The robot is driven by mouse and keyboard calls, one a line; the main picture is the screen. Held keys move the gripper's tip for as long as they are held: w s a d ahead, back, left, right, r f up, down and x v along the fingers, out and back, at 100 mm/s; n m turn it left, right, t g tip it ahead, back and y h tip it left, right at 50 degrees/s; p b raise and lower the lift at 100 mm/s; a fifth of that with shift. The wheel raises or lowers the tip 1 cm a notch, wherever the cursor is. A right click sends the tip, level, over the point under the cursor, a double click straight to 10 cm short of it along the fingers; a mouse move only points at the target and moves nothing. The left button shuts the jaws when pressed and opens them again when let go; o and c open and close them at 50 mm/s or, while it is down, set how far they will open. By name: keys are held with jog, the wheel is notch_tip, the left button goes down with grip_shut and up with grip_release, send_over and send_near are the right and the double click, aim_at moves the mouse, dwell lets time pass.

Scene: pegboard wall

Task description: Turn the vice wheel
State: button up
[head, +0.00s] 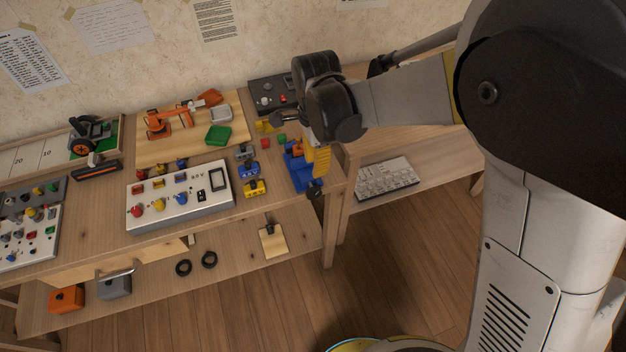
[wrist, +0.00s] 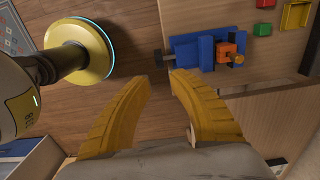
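The blue vice (head: 302,177) with an orange part sits at the right front corner of the workbench. It also shows in the wrist view (wrist: 190,52), top centre. Its small dark wheel (head: 315,188) sticks out past the front edge; in the wrist view the wheel (wrist: 157,59) is at the vice's left end. My gripper (wrist: 160,80) has yellow fingers, open with a clear gap and nothing between them. In the wrist view the wheel lies just beyond the gap. In the head view my gripper (head: 319,174) overlaps the vice, so contact cannot be told.
Red and green blocks and a yellow tray (head: 266,126) lie behind the vice. Small coloured clamps and a white control box (head: 180,196) stand to the left. A lower shelf with a keyboard-like panel (head: 387,178) is to the right. Open floor lies in front.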

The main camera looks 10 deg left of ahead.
aim_at(315, 188)
notch_tip(315, 188, down, 11)
jog(key=b, duration=0.4)
jog(key=shift+r, duration=0.15)
grip_shut()
